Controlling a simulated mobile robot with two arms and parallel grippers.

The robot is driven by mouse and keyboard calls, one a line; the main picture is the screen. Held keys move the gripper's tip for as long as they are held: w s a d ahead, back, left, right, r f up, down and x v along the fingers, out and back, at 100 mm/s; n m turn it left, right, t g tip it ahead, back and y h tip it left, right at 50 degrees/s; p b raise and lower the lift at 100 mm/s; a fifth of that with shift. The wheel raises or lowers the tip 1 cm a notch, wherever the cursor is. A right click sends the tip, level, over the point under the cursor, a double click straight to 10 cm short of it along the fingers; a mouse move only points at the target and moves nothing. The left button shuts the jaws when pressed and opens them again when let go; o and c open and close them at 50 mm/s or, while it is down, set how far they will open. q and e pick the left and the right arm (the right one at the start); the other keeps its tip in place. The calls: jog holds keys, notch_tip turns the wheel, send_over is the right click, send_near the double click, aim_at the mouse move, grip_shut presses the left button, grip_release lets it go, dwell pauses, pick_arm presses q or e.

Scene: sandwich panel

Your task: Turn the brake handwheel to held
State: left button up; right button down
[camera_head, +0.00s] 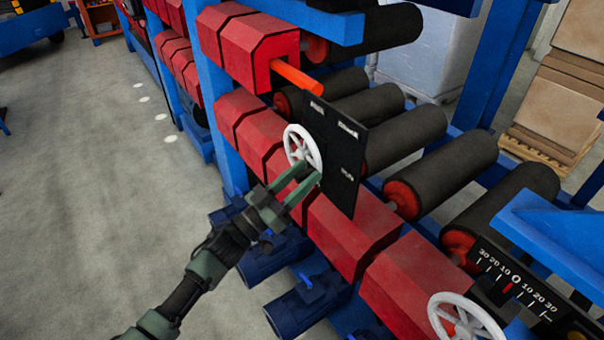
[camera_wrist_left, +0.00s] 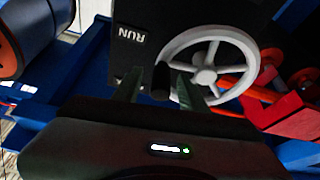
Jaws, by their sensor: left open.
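The brake handwheel (camera_head: 302,148) is white and spoked and stands in front of a black panel (camera_head: 346,140) with small white labels. It also shows in the left wrist view (camera_wrist_left: 206,75), with the label RUN (camera_wrist_left: 131,33) to its left on the panel. My left gripper (camera_head: 311,173) is at the wheel's lower rim in the head view. In the left wrist view its open fingers (camera_wrist_left: 160,88) stand on either side of a short dark knob (camera_wrist_left: 162,77) at the wheel's rim. Contact with the knob cannot be told. My right gripper is not in view.
An orange bar (camera_head: 297,77) sticks out above the panel. Red housings (camera_head: 350,225) and dark rollers (camera_head: 405,140) surround it. A second white handwheel (camera_head: 466,320) and a numbered scale (camera_head: 515,282) are at lower right. The grey floor (camera_head: 90,190) at left is clear.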

pick_arm(q)
jog(key=shift+f, duration=0.1)
grip_shut()
dwell(1.2)
